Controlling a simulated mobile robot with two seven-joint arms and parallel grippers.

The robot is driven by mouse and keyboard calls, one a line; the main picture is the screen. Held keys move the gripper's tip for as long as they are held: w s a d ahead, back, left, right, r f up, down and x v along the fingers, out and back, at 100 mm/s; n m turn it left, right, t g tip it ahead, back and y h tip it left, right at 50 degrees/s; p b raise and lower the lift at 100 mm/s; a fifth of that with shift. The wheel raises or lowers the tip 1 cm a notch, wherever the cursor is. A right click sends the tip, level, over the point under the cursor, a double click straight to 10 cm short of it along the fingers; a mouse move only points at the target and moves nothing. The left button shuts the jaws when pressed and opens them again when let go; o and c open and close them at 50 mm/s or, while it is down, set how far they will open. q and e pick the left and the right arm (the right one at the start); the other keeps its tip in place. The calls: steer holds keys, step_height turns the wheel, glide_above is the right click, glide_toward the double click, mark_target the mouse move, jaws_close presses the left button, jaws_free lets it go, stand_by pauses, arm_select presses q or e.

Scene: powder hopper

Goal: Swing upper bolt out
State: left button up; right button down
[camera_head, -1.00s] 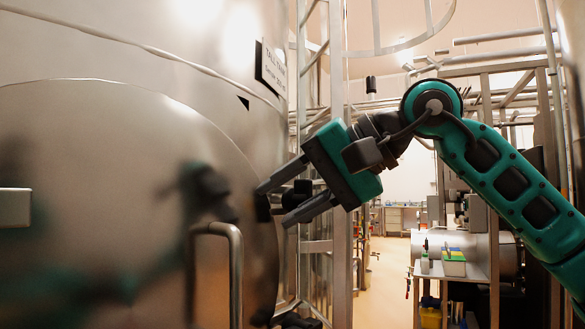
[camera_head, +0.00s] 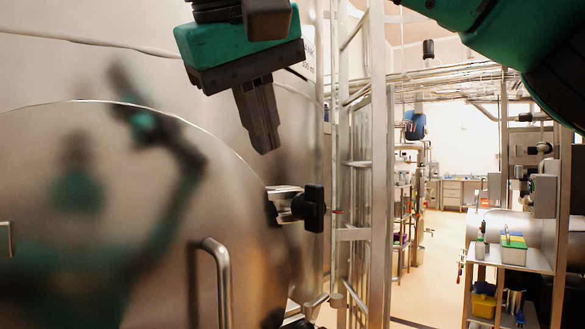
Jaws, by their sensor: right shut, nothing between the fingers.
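The upper bolt has a black knob (camera_head: 314,207) and a metal shank with bracket (camera_head: 286,204). It sticks out to the right at the rim of the round hopper door (camera_head: 130,190), roughly level. My right gripper (camera_head: 262,148) hangs above and left of the knob, fingers pointing down. Its fingers are together, with nothing between them, and it does not touch the bolt. My left gripper is not in view. The arm shapes on the door are reflections.
A bent metal handle (camera_head: 222,275) stands on the door. A metal frame (camera_head: 378,170) rises just right of the bolt. Farther right are a trolley (camera_head: 530,260) with a green-lidded box and a yellow bucket (camera_head: 483,302). The floor between is clear.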

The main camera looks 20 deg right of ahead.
mark_target(300, 195)
steer(key=b+x, duration=0.1)
steer(key=x, duration=0.8)
steer(key=shift+w+d+f, duration=0.1)
steer(key=shift+w+f, duration=0.05)
steer(key=shift+f, duration=0.2)
steer(key=d, duration=0.1)
steer(key=w+d, duration=0.1)
steer(key=d, duration=0.1)
steer(key=shift+w+d, duration=0.25)
steer(key=shift+d, duration=0.15)
steer(key=shift+r, duration=0.1)
